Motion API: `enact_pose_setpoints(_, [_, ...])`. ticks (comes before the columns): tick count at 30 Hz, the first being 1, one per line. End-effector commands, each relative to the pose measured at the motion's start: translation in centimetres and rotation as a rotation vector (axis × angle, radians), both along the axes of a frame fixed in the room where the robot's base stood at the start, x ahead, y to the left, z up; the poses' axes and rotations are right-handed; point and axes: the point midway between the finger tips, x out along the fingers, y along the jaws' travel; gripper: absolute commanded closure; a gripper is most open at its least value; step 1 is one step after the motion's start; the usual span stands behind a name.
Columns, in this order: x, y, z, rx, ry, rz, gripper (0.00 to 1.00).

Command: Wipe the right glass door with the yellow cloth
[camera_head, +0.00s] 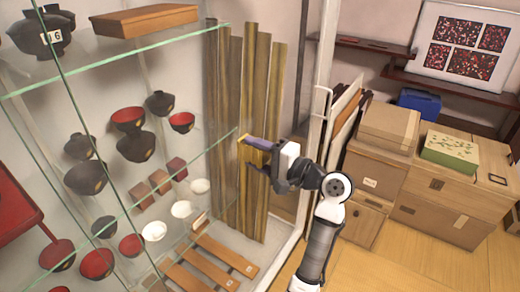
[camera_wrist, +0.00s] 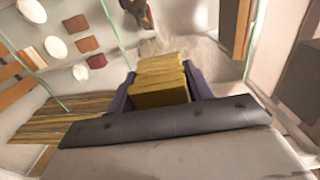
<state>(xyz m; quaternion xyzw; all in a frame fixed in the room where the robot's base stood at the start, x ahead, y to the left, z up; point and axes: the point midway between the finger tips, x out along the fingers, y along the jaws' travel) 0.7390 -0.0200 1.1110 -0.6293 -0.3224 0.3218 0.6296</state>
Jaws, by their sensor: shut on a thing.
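My gripper (camera_head: 258,157) is shut on the yellow cloth, a small folded block (camera_wrist: 162,82) between its purple fingers in the wrist view. In the head view only a small yellow edge of the cloth (camera_head: 243,138) shows at the fingertip. The right glass door (camera_head: 322,100) of the display cabinet shows as a pale upright frame with a handle, and its pane is hard to make out. The gripper is left of this frame, in front of tall wooden strips. A whitish smudge (camera_wrist: 195,52) shows just beyond the cloth. I cannot tell whether the cloth touches the glass.
The cabinet's glass shelves hold dark and red bowls (camera_head: 135,145), white cups (camera_head: 154,231) and a wooden box (camera_head: 145,20). Tall wooden strips (camera_head: 263,130) stand at its right end. Cardboard boxes (camera_head: 378,163) and a green patterned box (camera_head: 450,150) stand to the right.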

Motion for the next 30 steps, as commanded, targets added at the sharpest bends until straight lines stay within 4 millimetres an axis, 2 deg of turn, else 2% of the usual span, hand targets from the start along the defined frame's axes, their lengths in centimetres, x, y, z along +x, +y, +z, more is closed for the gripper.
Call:
enact_pose_setpoints(13, [-2.3, 1.9, 0.0, 0.0, 0.0, 0.001, 0.68])
enact_pose_setpoints(21, [-3.1, 2.5, 0.0, 0.0, 0.0, 0.002, 0.68])
enact_pose_setpoints(30, [-5.2, 3.8, 0.0, 0.0, 0.0, 0.001, 0.68])
